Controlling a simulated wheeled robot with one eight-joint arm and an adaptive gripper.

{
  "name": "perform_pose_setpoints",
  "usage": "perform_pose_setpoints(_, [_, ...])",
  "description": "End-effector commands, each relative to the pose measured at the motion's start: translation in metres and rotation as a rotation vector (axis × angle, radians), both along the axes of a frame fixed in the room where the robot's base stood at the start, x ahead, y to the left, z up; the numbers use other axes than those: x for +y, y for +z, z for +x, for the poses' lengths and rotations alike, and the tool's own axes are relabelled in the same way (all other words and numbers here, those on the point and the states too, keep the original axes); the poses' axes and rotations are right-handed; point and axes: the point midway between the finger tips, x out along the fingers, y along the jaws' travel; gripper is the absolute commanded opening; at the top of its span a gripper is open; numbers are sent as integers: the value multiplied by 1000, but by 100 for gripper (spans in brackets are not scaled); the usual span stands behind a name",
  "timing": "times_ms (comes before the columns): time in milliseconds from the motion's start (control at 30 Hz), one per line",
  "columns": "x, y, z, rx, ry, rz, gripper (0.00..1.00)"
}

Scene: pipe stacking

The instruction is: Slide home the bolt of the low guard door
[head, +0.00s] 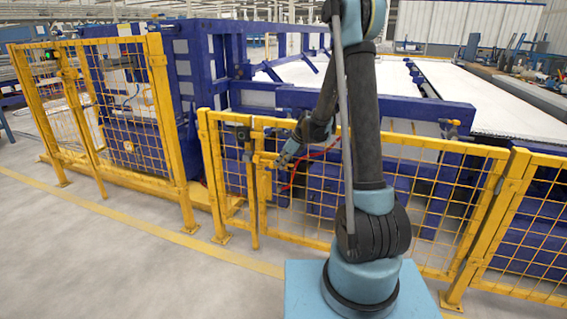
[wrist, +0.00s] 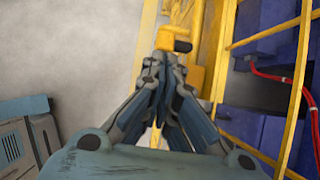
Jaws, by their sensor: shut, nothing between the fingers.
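The low guard door (head: 330,185) is a yellow mesh panel in a yellow frame, standing in the middle of the head view. Its yellow bolt hardware (head: 263,158) sits near the left upright, and in the wrist view it shows as a yellow block (wrist: 175,37) with a dark knob (wrist: 183,46). My gripper (head: 284,163) is beside this hardware, to its right in the head view. In the wrist view my gripper (wrist: 163,60) has its fingers together and empty, with the tips close to the knob. I cannot tell whether they touch it. How far the bolt is slid is unclear.
A taller yellow mesh guard (head: 110,110) stands at the left. Blue machine framing (head: 215,85) is behind the door, with a red hose (wrist: 285,80) near it. More yellow fence (head: 530,225) continues right. Grey floor (head: 90,255) in front is clear.

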Motion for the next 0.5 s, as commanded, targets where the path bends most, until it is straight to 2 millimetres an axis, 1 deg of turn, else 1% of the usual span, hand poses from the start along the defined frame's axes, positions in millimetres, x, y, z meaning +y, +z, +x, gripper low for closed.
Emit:
perform_pose_setpoints(400, [3, -1, 1, 0, 0, 0, 0])
perform_pose_setpoints(500, [7, -1, 3, 0, 1, 0, 0])
